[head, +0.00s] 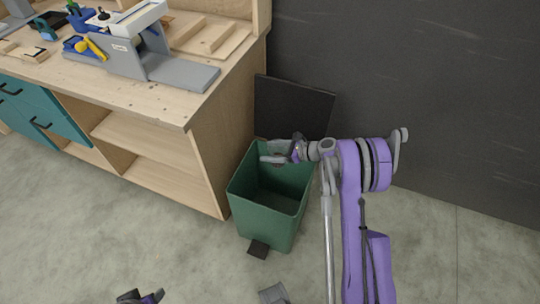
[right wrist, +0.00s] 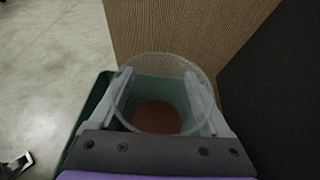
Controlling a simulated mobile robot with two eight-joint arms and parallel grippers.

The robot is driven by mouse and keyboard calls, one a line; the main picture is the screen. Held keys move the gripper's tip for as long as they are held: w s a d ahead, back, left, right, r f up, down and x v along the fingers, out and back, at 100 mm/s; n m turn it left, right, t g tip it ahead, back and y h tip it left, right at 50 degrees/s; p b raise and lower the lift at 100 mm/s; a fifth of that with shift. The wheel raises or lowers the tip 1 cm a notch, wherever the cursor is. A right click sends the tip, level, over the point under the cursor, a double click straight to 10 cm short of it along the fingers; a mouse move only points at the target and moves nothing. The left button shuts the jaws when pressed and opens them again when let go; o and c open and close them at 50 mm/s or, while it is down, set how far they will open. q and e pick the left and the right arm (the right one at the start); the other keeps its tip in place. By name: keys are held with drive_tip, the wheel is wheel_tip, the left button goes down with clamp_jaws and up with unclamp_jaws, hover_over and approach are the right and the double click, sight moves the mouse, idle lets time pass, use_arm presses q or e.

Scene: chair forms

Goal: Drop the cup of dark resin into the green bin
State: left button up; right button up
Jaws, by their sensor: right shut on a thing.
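My right gripper (head: 273,153) is above the open mouth of the green bin (head: 266,220), near its back rim. It is shut on a clear cup (right wrist: 164,75). In the right wrist view the two pale fingers (right wrist: 168,105) press on opposite sides of the cup. Brown, dark resin (right wrist: 158,117) lies in the bottom of the cup. In the head view the cup is hard to make out against the dark bin.
A wooden workbench (head: 200,125) with tools on top stands left of the bin. A dark panel (head: 295,105) leans behind it, against a dark wall (head: 420,90). The bin's black pedal (head: 258,249) faces me. The grey floor (head: 120,225) at left is clear.

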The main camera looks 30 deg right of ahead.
drive_tip(key=shift+f+b, duration=1.05)
drive_tip(key=shift+f, duration=1.95)
drive_tip(key=o, duration=0.8)
drive_tip(key=p+v, duration=0.1)
drive_tip(key=v, duration=0.9)
drive_tip(key=shift+s+d+r, duration=0.2)
drive_tip(key=shift+d, duration=0.1)
